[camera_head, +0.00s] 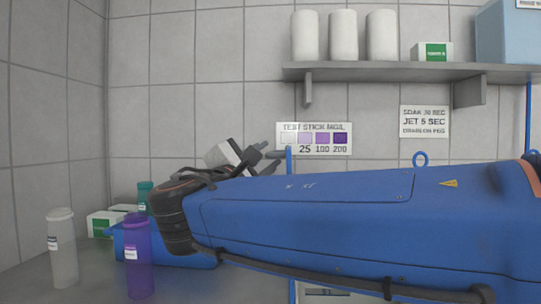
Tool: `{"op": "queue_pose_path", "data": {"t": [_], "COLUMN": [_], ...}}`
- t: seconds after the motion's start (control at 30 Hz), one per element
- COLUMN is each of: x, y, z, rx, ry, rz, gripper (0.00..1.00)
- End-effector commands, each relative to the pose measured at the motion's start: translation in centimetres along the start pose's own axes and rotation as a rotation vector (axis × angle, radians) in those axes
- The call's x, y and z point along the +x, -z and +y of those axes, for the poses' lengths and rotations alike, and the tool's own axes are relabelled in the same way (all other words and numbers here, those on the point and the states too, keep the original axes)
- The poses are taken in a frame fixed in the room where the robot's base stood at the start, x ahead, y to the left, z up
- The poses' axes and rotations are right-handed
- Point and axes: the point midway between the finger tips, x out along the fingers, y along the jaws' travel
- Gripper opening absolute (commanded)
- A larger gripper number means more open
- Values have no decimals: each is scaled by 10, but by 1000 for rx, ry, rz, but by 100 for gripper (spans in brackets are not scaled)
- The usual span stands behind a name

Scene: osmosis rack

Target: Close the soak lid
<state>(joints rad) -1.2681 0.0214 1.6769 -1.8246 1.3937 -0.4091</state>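My gripper (268,150) shows above and behind my large blue arm link, left of the picture's middle. Its dark fingers point right, in front of the test stick sign. I cannot tell whether they are apart or shut. A low blue container (175,252) lies on the counter at the lower left, mostly hidden behind the purple bottle and my arm. It may be the soak tub. I cannot make out a soak lid; my arm covers much of the counter.
A purple bottle (139,262) and a clear white-capped bottle (62,250) stand at the front left. A teal bottle (145,195) and white-green boxes (103,222) stand behind. A wall shelf (390,72) holds white rolls (343,36). A blue post (290,162) rises beside my gripper.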

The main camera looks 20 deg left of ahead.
Motion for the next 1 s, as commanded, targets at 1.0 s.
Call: {"op": "queue_pose_path", "data": {"t": [1.0], "x": [25], "y": [-3], "z": [-2], "rx": [10], "ry": [4], "rz": [0], "gripper": [0]}}
